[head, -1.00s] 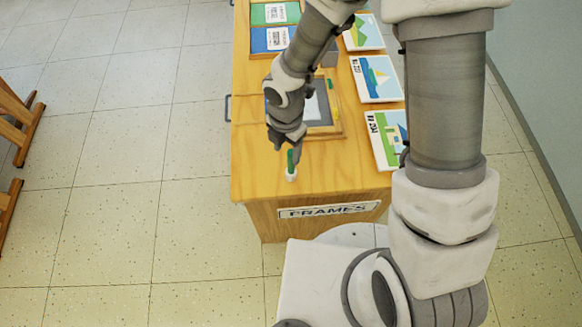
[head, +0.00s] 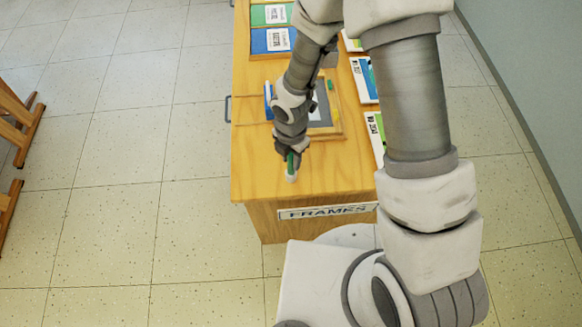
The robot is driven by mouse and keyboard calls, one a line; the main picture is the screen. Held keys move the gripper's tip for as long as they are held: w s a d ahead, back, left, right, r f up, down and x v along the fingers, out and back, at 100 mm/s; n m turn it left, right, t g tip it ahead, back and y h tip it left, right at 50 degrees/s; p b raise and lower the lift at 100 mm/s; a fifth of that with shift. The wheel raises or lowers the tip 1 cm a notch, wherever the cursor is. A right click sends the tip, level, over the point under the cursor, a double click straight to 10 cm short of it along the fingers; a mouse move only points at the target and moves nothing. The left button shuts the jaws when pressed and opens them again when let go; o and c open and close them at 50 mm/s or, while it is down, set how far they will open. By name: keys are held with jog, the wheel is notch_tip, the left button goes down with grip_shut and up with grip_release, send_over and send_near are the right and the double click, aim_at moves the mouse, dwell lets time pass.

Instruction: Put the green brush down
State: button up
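The green brush (head: 291,161) is a small upright green piece with a white lower end (head: 291,178), close to the front left corner of the wooden table (head: 260,180). My gripper (head: 290,163) points down at the brush, with dark finger parts beside its green part. The view is too small to show whether the fingers press on the brush or stand apart from it. I cannot tell whether the white end touches the table top.
Behind my gripper lies a wooden-framed tray (head: 339,128) with a grey inside, partly hidden by my arm. Picture cards (head: 363,80) lie along the right side. Blue (head: 266,40) and green (head: 268,14) panels lie at the back. Bare table top lies right of the brush.

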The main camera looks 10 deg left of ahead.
grip_shut()
dwell(1.1)
